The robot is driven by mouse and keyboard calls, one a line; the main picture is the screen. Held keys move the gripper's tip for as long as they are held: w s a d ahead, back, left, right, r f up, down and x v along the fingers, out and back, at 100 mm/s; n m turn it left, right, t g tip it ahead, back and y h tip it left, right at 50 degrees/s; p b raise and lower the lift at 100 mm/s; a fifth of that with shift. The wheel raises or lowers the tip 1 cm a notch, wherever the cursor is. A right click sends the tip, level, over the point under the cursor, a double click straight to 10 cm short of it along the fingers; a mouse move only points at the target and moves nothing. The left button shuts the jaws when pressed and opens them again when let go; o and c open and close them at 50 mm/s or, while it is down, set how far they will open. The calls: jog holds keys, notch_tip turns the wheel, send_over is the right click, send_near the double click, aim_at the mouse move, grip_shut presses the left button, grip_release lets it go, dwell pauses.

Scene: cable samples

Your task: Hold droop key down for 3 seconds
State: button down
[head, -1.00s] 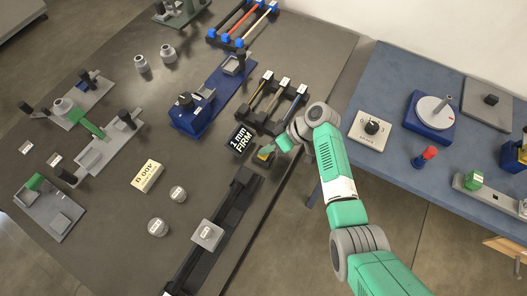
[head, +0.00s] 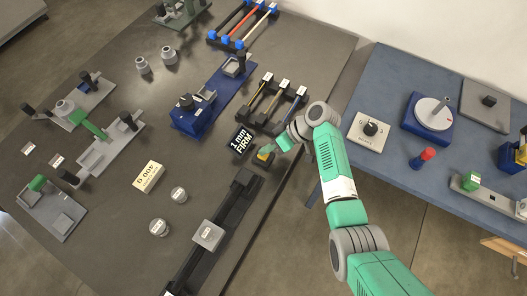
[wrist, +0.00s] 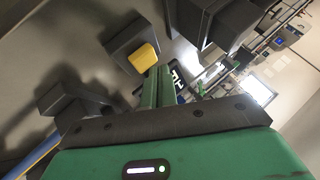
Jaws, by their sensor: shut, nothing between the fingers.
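The yellow key (head: 263,156) sits on a small dark block at the right edge of the dark table, just below a black display (head: 241,140) reading "1 mm FIRM". I take it to be the droop key; no label on it is legible. My gripper (head: 268,149) is shut and empty, its green fingertips right at the key. In the wrist view the yellow key (wrist: 143,57) shows on its grey block, beside the tips of the closed fingers (wrist: 158,72). I cannot tell whether the fingertips touch the key or whether it is pressed.
A rack of cable samples (head: 277,107) stands just above the display. A long black rail with a grey block (head: 208,236) runs below the key. A blue fixture (head: 190,115) is to the left. The blue side table (head: 384,178) is to the right, across a gap.

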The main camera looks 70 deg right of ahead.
jog(key=shift+r, duration=0.35)
notch_tip(320, 180, up, 5)
jog(key=p, duration=0.4)
jog(key=shift+f, duration=0.1)
dwell(0.5)
